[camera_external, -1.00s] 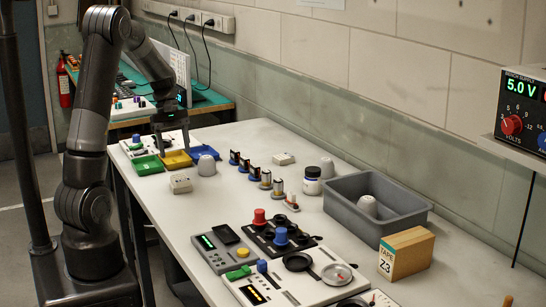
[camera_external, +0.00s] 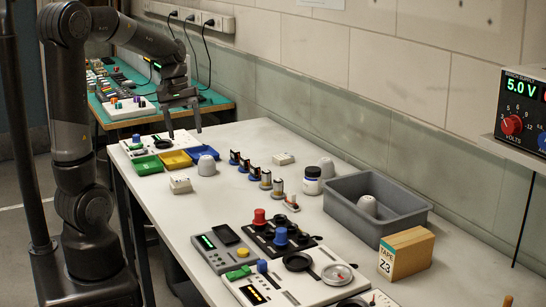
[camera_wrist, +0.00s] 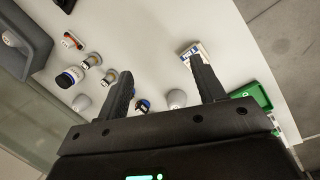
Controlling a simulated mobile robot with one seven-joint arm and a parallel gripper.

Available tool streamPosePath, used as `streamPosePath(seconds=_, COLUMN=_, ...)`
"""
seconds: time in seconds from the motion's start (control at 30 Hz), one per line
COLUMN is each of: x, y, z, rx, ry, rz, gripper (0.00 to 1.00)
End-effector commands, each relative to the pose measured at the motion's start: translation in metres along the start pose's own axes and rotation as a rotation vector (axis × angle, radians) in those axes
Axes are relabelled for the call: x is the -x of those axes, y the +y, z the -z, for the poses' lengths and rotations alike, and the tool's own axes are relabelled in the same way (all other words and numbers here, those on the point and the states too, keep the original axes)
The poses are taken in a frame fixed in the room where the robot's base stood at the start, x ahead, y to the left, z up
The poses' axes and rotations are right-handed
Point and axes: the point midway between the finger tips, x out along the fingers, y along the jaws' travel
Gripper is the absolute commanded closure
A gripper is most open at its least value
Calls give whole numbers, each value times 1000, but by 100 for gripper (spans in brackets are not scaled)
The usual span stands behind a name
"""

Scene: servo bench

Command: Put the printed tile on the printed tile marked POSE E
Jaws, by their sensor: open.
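My gripper (camera_external: 183,124) is open and empty, held above the far end of the bench over the trays. Its two fingers also show in the wrist view (camera_wrist: 159,66), spread apart with nothing between them. A small off-white block (camera_external: 180,183) stands by the front of the trays; it appears in the wrist view (camera_wrist: 193,50) by the right fingertip, with blue marks, below the gripper. Another pale flat block (camera_external: 283,158) lies near the wall. No POSE E lettering is readable, so I cannot tell which is the printed tile or its target.
Green (camera_external: 147,165), yellow (camera_external: 177,159) and blue (camera_external: 203,152) trays line the far end beside a grey cup (camera_external: 207,166). Several small parts, a jar (camera_external: 312,181) and a grey bin (camera_external: 340,207) stand along the right. Control panels and a TAPE box (camera_external: 405,253) occupy the near end.

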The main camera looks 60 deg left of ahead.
Motion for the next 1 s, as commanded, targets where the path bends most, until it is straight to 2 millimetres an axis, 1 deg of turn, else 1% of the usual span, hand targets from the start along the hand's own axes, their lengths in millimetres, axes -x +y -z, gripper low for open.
streamPosePath(seconds=0.03, x=5, y=7, z=-21, rx=-91, ry=36, rz=-7, gripper=37)
streamPosePath(seconds=0.2, x=10, y=20, z=-80, rx=-381, ry=150, rz=-17, gripper=37)
streamPosePath(seconds=0.4, x=11, y=21, z=-144, rx=-718, ry=298, rz=-27, gripper=37)
streamPosePath(seconds=0.5, x=10, y=17, z=-168, rx=-865, ry=370, rz=-31, gripper=37)
streamPosePath(seconds=0.6, x=7, y=13, z=-186, rx=-980, ry=429, rz=-33, gripper=37)
streamPosePath(seconds=0.7, x=5, y=10, z=-197, rx=-1057, ry=469, rz=-33, gripper=37)
streamPosePath(seconds=0.83, x=4, y=8, z=-203, rx=-1100, ry=493, rz=-34, gripper=37)
streamPosePath(seconds=1.0, x=4, y=8, z=-203, rx=-1104, ry=495, rz=-33, gripper=37)
